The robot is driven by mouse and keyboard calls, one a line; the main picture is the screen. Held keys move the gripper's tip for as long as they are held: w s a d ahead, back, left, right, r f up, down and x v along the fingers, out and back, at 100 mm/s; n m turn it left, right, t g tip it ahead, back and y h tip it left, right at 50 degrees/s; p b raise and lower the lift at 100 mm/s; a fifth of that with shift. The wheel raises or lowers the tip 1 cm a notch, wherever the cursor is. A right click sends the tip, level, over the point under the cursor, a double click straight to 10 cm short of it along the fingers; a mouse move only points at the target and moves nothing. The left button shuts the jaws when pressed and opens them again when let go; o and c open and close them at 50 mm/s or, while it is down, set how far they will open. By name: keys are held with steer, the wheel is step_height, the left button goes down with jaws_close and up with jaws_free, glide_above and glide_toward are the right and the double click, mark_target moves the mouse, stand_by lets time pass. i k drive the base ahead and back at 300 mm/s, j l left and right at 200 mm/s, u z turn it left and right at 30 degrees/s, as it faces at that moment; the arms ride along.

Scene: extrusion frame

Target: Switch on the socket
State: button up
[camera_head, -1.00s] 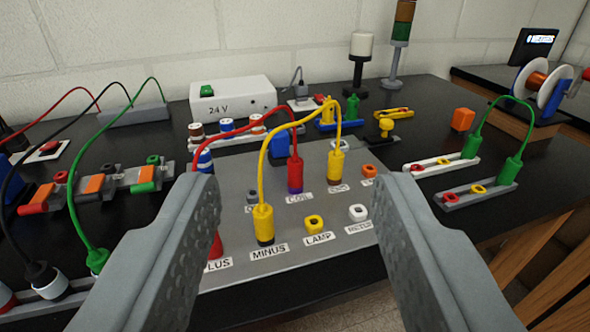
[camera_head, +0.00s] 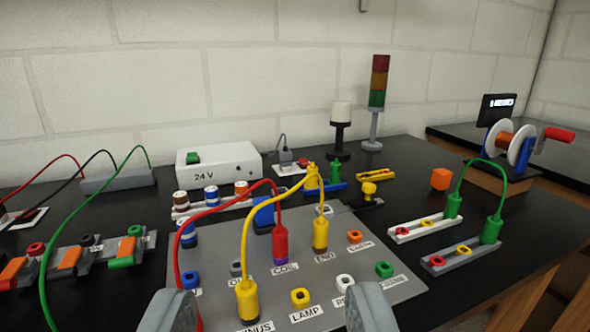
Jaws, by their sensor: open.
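A small grey plug (camera_head: 285,156) with a thin cable stands behind the grey board, right of the white 24 V box. Right beside it is a small red part (camera_head: 303,162) on a pale base; this looks like the socket with its switch. It is too small to tell whether the switch is on or off. My gripper (camera_head: 270,312) is open and empty. Only its two fingertips show, at the bottom edge over the front of the board, well short of the socket.
The grey board (camera_head: 385,292) carries red and yellow cables looping up in front of the socket. The white 24 V box (camera_head: 228,165) with a green switch stands left. A signal tower (camera_head: 378,85) and a white-topped lamp (camera_head: 341,112) stand behind.

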mark_target(304, 162)
steer(key=i+l+u, duration=0.2)
steer(key=i+l, duration=0.7)
